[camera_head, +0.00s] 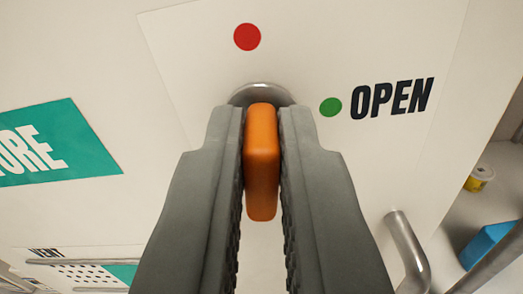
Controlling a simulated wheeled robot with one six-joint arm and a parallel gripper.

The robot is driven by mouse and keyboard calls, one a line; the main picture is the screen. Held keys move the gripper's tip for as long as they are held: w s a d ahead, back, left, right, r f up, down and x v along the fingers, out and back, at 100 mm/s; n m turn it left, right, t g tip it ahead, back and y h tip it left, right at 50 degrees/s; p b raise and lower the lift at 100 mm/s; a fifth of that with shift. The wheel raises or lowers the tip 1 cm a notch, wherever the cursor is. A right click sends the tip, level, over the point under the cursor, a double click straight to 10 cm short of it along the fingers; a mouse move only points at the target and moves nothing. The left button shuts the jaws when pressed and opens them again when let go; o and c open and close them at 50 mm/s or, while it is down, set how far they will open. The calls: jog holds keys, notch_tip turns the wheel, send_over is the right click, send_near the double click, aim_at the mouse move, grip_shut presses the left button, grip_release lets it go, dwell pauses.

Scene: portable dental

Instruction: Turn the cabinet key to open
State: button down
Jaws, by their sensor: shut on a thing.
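The orange key (262,165) sits between the two grey fingers of my gripper (263,150), which is shut on it. The key's flat bow stands roughly upright in the picture, its top end at a round metal lock collar (252,92) on the white cabinet front (190,60). The fingers hide most of the collar's lower part. A red dot (247,37) is above the lock. A green dot (331,107) with the word OPEN (392,98) is to the right of the lock. The key's bow lines up more with the red dot than with the green one.
A metal bar handle (408,252) stands out at the lower right, near my right finger. A teal label (55,145) is at the left, and a perforated vent (92,273) at the lower left. A yellow container (478,180) and a blue object (488,243) are at the far right.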

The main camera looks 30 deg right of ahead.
jog(key=m, duration=0.4)
jog(key=shift+s+d, duration=0.1)
jog(key=shift+d, duration=0.05)
jog(key=shift+s+d+f+m, duration=0.1)
jog(key=shift+f+m, duration=0.05)
jog(key=shift+m, duration=1.9)
jog(key=shift+f+m, duration=0.15)
jog(key=shift+m, duration=1.85)
jog(key=shift+s+d+f+m, duration=0.1)
jog(key=shift+f+m, duration=0.05)
jog(key=shift+m, duration=1.9)
jog(key=c, duration=1.5)
grip_release()
jog(key=shift+a, duration=0.1)
